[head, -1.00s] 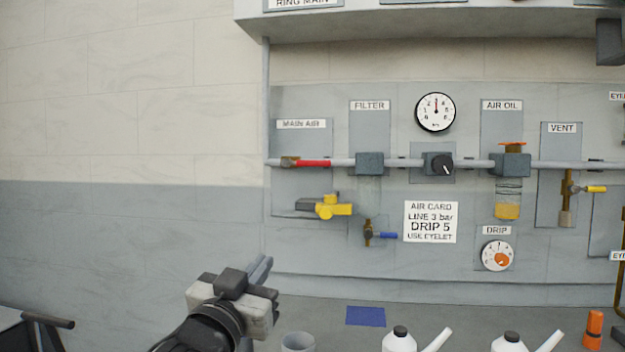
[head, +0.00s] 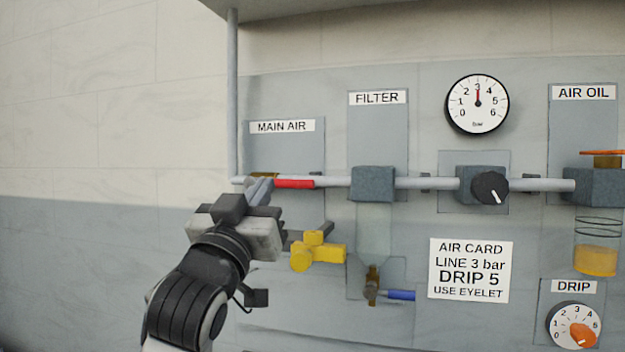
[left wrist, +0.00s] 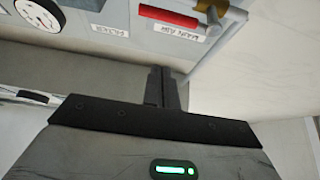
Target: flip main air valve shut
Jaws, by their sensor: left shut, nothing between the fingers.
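The main air valve has a red lever handle (head: 294,184) that lies along the pipe under the MAIN AIR label (head: 282,126). Its brass body (head: 262,175) is partly hidden behind my left gripper in the head view. In the left wrist view the red handle (left wrist: 168,16) and brass body (left wrist: 222,18) show at the top, beyond the fingertips. My left gripper (head: 262,188) is shut and empty, with its fingertips in front of the valve body, left of the handle. Whether it touches the valve I cannot tell. My right gripper is out of view.
A blue-handled drain valve (head: 398,295) sits under the filter (head: 373,183). The regulator knob (head: 490,188) is further right. The gauge (head: 477,104) reads about 3. The wall at left is clear.

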